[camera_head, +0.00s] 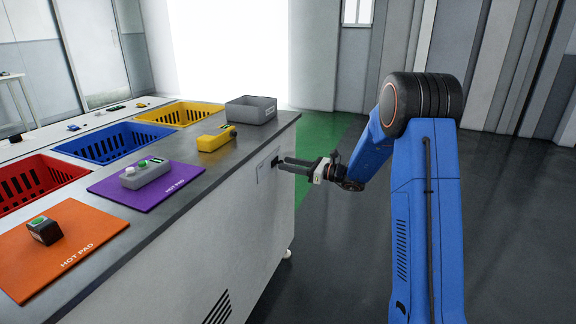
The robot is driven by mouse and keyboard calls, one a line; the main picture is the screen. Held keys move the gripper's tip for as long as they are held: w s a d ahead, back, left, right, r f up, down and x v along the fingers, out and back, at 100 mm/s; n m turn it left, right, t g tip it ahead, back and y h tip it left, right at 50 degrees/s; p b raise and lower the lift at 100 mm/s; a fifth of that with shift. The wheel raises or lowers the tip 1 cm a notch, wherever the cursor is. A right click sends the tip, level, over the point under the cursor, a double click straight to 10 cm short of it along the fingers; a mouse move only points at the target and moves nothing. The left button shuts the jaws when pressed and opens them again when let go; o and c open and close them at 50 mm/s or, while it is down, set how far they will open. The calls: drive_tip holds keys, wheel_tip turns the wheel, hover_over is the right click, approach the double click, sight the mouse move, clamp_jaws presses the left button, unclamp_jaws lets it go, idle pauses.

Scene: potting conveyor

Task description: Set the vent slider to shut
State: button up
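The vent slider panel (265,168) is a small pale plate on the side wall of the counter, near its far end. A small dark part, seemingly the slider's knob, is at the plate's right side, partly hidden by my fingertips. My gripper (284,164) reaches in from the right, level with the plate, its dark fingers pointing at the wall. Its tips are at or very close to the knob. I cannot tell whether they touch it or close on it. The slider's setting is too small to read.
Red, blue and yellow crates stand behind.

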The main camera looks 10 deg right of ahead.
drive_tip(key=shift+w+a, duration=0.2)
drive_tip(key=shift+a, duration=0.1)
drive_tip(key=shift+c, duration=0.3)
clamp_jaws()
drive_tip(key=shift+s+a, duration=0.75)
drive_tip(key=shift+s, duration=0.25)
drive_tip(key=shift+s+a, duration=0.7)
drive_tip(key=shift+s, duration=0.3)
drive_tip(key=shift+s+a, duration=0.75)
drive_tip(key=shift+s, duration=0.25)
drive_tip(key=shift+o, duration=0.3)
unclamp_jaws()
